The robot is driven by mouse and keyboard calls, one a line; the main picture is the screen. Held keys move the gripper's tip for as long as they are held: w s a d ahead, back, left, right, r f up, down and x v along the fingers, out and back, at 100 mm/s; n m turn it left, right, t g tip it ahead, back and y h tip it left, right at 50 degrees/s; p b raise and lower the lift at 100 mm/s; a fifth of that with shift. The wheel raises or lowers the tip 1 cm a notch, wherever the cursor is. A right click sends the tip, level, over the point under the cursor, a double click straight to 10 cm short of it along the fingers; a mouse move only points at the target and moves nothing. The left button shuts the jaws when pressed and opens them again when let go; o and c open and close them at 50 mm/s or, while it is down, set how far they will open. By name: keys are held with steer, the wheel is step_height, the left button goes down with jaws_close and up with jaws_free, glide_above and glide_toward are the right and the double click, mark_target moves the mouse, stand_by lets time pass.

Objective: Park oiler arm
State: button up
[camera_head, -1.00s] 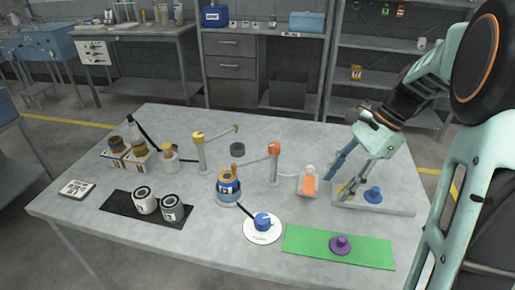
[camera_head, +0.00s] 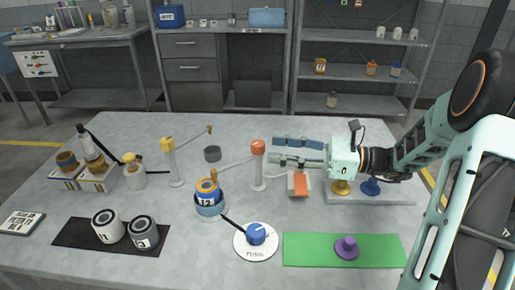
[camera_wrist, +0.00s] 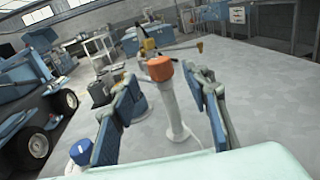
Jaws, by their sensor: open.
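An orange-topped post (camera_head: 258,147) stands on the table, with a thin oiler arm (camera_head: 233,165) reaching left from it toward the blue and orange reel (camera_head: 207,195) marked 12. A yellow-topped post (camera_head: 167,145) stands further left, its arm (camera_head: 196,135) pointing up and right. My gripper (camera_head: 274,150) is open and level, pointing left, its fingertips close to the orange cap. In the wrist view, the orange cap (camera_wrist: 160,68) shows between the two fingers of my gripper (camera_wrist: 165,90). I cannot tell whether either finger touches it.
A pale tray (camera_head: 400,194) with yellow (camera_head: 341,187) and blue (camera_head: 371,186) knobs lies under my wrist. An orange-and-white device (camera_head: 299,184) stands just below the fingers. A green mat (camera_head: 300,250) with a purple knob (camera_head: 346,247) lies in front. Cans (camera_head: 108,226) stand front left.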

mark_target(257, 147)
steer(key=a, duration=0.3)
steer(key=w+a, duration=0.1)
steer(key=a, duration=0.2)
steer(key=shift+b, duration=0.3)
steer(key=shift+c, duration=0.5)
jaws_close()
